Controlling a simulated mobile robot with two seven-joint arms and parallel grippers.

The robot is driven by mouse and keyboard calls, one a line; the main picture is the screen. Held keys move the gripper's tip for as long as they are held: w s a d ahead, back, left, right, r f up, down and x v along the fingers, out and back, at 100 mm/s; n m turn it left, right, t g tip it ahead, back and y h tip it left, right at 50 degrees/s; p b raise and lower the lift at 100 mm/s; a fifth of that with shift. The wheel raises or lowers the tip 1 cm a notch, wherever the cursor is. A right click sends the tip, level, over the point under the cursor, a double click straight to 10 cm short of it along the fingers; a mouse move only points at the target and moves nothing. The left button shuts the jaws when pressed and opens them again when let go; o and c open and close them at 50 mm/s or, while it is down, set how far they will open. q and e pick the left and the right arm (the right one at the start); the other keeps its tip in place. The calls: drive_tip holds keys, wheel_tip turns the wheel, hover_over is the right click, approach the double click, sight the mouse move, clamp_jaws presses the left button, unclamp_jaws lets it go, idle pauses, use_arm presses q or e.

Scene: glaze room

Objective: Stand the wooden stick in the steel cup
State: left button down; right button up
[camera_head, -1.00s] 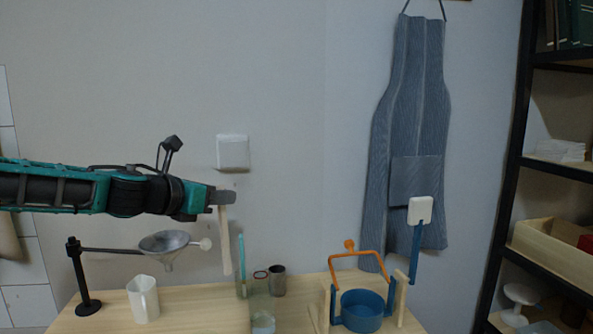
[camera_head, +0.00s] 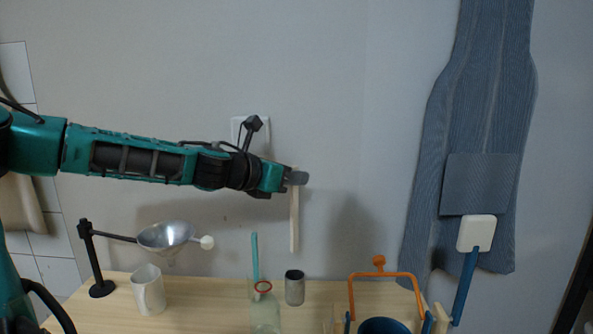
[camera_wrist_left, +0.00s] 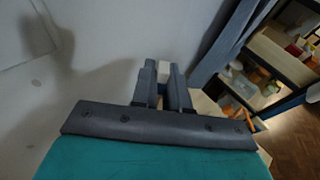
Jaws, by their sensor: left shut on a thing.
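The pale wooden stick (camera_head: 294,222) hangs upright from my left gripper (camera_head: 298,177) in the head view. The gripper is shut on its upper end. The stick's lower end is in the air above the steel cup (camera_head: 295,287), a small dark grey cylinder standing on the table. A gap shows between stick and cup. In the left wrist view, the fingers (camera_wrist_left: 164,85) close around the pale end of the stick (camera_wrist_left: 164,67). The cup cannot be made out there. My right gripper is not in view.
Left of the cup stands a glass jar (camera_head: 265,312) with a red ring and a teal rod (camera_head: 255,257). Farther left are a white pitcher (camera_head: 148,290) and a funnel (camera_head: 165,237) on a black stand. A blue pot (camera_head: 384,326) under an orange handle stands at right.

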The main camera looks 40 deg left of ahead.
use_arm(q)
hover_over(291, 223)
drive_tip(key=shift+w+d+f, duration=0.1)
drive_tip(key=shift+w+f, duration=0.05)
drive_tip(key=shift+f, duration=0.95)
drive_tip(key=shift+w+d+f, duration=0.1)
drive_tip(key=shift+w+f, duration=0.05)
drive_tip(key=shift+f, duration=1.3)
drive_tip(key=shift+a+f+b, duration=0.1)
drive_tip(key=shift+f+b, duration=2.05)
drive_tip(key=shift+f, duration=0.65)
drive_tip(key=c, duration=1.1)
unclamp_jaws()
drive_tip(key=shift+o, duration=0.2)
